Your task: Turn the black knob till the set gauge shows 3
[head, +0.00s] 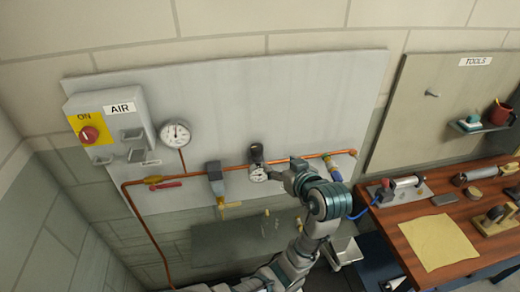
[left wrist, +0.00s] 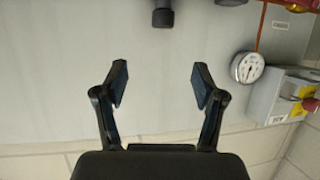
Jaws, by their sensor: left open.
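The black knob (head: 256,151) tops a regulator on the copper pipe. In the left wrist view the knob (left wrist: 162,17) is at the top edge, beyond the fingertips and roughly in line with the gap between them. A small white gauge (head: 258,174) sits just under the knob; its reading is too small to tell. My left gripper (head: 281,174) is close to the right of this gauge. In the left wrist view its two dark fingers (left wrist: 160,75) are spread, with nothing between them and apart from the knob. My right gripper is not in view.
A larger round gauge (head: 175,134) and an AIR switch box (head: 110,122) with a red knob are on the left. A filter unit (head: 215,178) and a red-handled valve (head: 165,185) are on the copper pipe (head: 190,174). A wooden bench (head: 400,222) with tools is at right.

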